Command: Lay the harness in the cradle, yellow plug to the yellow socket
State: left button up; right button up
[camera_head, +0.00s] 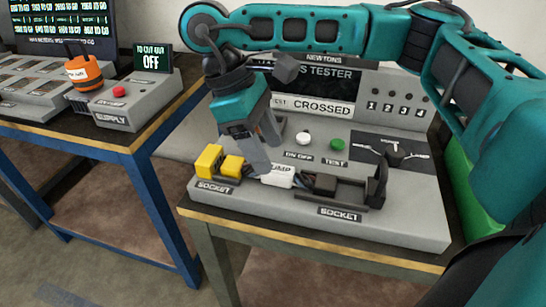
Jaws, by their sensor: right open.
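The harness lies along the front of the grey tester, with a white labelled middle part (279,175), a yellow plug (232,166) at its left end and a dark plug (325,184) at its right end. The yellow plug is beside the larger yellow socket (208,160). The dark plug points toward the dark socket (377,187) on the right. The cradle beneath is mostly hidden. My right gripper (264,153) is open, pointing down just above and behind the harness between the yellow plug and white part; contact cannot be told. My left gripper is not in view.
The tester display (312,103) reads "CROSSED". A white button (303,138), a green button (337,144) and a black rotary switch (393,152) sit behind the harness. A blue-framed table at left carries the supply box (130,101), reading OFF, and an orange object (84,72).

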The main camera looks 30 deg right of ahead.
jog(key=p+v, duration=0.2)
jog(key=v, duration=0.6)
jog(key=shift+f, duration=0.1)
